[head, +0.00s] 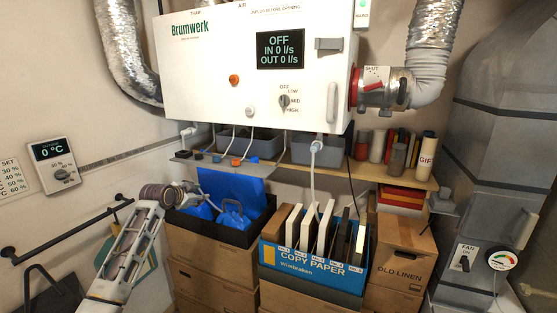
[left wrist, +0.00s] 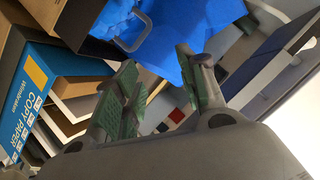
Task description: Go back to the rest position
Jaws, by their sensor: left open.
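My left arm comes in from the lower left of the head view, and its left gripper (head: 196,196) is in front of the dark box with blue bags. In the left wrist view the left gripper (left wrist: 156,66) shows two fingers with green pads, spread apart with nothing between them. The blue bags (head: 233,217) lie beyond it, and blue material also fills the top of the left wrist view (left wrist: 185,28). No contact between fingers and bags can be made out. My right gripper is in neither view.
A white Brumwerk unit (head: 215,80) hangs on the wall, its display reading OFF. Below are a shelf (head: 400,176) with grey bins, a blue copy paper box (head: 310,268) and cartons (head: 400,245). A black rail (head: 70,228) is at left, a grey duct (head: 490,130) at right.

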